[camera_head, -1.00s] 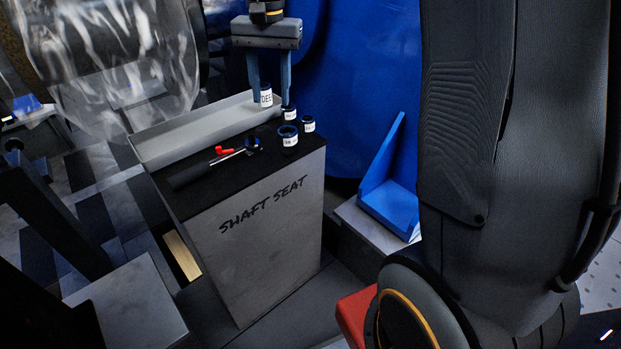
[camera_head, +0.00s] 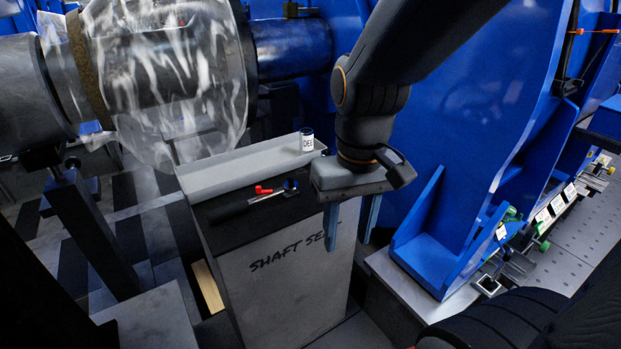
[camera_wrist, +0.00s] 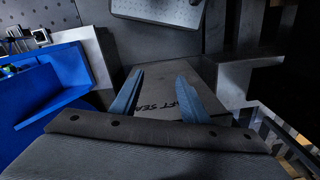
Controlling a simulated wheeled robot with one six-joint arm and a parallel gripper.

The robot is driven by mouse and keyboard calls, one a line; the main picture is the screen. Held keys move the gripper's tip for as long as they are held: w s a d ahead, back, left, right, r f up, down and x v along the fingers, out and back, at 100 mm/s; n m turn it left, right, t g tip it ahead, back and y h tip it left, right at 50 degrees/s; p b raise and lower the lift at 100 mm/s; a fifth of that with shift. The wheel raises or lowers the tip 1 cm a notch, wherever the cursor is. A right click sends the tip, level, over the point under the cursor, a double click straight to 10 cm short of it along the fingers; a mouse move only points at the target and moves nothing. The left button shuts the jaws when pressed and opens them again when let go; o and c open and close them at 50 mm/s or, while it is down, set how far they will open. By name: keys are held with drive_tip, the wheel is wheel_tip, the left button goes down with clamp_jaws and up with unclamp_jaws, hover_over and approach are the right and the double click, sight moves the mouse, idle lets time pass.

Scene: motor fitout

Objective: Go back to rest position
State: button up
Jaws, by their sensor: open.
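My gripper (camera_head: 350,238) hangs in front of the right side of the block marked "SHAFT SEAT" (camera_head: 285,290), its two blue fingers pointing down, apart and empty. In the wrist view my gripper (camera_wrist: 160,78) also shows open, with the block face (camera_wrist: 165,100) and part of its lettering between and behind the fingers. A small white-labelled jar with a dark lid (camera_head: 307,139) stands upright at the far right end of the pale tray (camera_head: 245,165), clear of the fingers. The smaller jars seen earlier are hidden behind my gripper.
A black-handled tool with a red part (camera_head: 250,203) lies on the block top. A blue angle bracket (camera_head: 432,255) stands to the right. A large shaft with a clear wrap (camera_head: 170,80) is at the back left. Dark flooring lies left of the block.

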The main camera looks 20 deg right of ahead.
wheel_tip(320, 180, up, 6)
drive_tip(key=s+d+p, duration=0.1)
drive_tip(key=d+p, duration=0.1)
drive_tip(key=p, duration=0.8)
drive_tip(key=shift+d, duration=0.15)
